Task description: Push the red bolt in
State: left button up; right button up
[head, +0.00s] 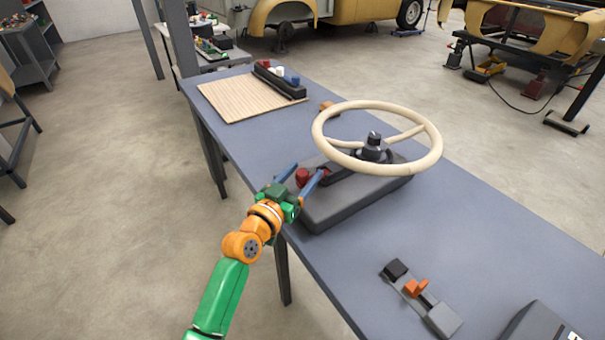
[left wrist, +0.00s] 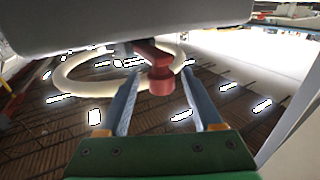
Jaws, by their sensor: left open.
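The red bolt (head: 302,177) sticks out from the near left side of the dark grey base (head: 345,202) under a cream steering wheel (head: 431,160). In the left wrist view the red bolt (left wrist: 160,80) shows as a round red head on a short red arm, below the pale grey edge of the base. My left gripper (head: 311,169) is open, with its blue fingers on either side of the bolt. In the left wrist view a gap shows between each finger and the bolt head. My right gripper is not in view.
The base stands on a blue-grey table (head: 480,235). A wooden mat (head: 245,98) and a dark rack (head: 281,85) lie at the far end.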

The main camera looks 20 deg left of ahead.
pick_arm(q)
jog(key=shift+w+f, duration=0.2)
jog(key=shift+a, duration=0.1)
jog(key=shift+c, duration=0.9)
jog(key=shift+r, duration=0.1)
grip_shut()
